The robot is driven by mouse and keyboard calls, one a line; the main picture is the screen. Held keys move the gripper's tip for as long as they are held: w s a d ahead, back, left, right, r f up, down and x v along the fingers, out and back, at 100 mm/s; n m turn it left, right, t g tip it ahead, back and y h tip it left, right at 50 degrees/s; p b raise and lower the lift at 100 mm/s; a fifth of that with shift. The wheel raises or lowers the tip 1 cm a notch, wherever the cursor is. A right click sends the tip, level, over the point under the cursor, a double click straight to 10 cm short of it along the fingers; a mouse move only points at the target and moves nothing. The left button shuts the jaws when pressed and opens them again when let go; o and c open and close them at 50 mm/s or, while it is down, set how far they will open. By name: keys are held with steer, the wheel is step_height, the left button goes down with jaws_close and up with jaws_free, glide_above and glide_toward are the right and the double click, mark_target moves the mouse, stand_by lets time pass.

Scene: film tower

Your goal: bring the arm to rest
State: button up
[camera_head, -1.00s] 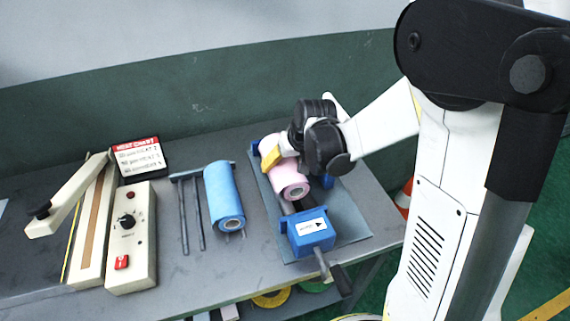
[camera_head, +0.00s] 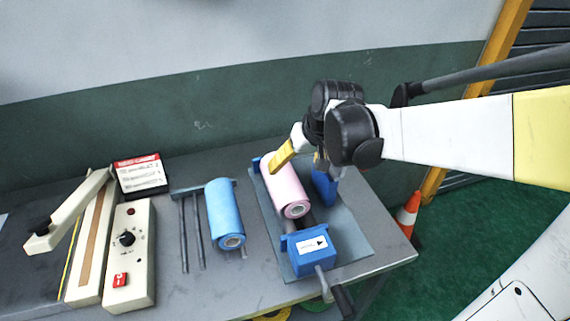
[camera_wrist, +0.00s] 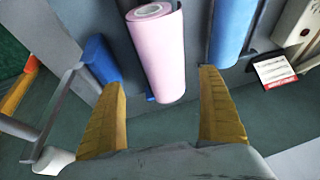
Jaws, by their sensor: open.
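My gripper (camera_head: 302,156) is above the back part of the pink film roll (camera_head: 286,187) in the head view. Its yellow fingers are spread wide and empty in the wrist view (camera_wrist: 162,112). There the pink roll (camera_wrist: 156,58) shows beyond the fingertips, between their lines. I cannot tell from these views how much space lies between the fingers and the roll. The roll lies on the blue-ended stand (camera_head: 308,250), which has a crank handle at the front. My arm reaches in from the right.
A blue roll (camera_head: 224,212) lies on a rack left of the stand. Further left are a cream sealer (camera_head: 130,255) with a lever and a small sign (camera_head: 140,176). A traffic cone (camera_head: 409,214) stands on the green floor right of the table. A green-and-white wall is behind.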

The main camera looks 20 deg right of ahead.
steer(key=shift+s+d+r, duration=0.1)
steer(key=shift+s+r, duration=0.1)
steer(key=shift+r, duration=0.35)
steer(key=s+a+r+t+h, duration=0.1)
steer(key=s+r+t, duration=0.1)
steer(key=s, duration=1.3)
steer(key=shift+s+a+r+t+h, duration=0.2)
steer(key=shift+a+r+t+h, duration=0.1)
steer(key=shift+r, duration=0.2)
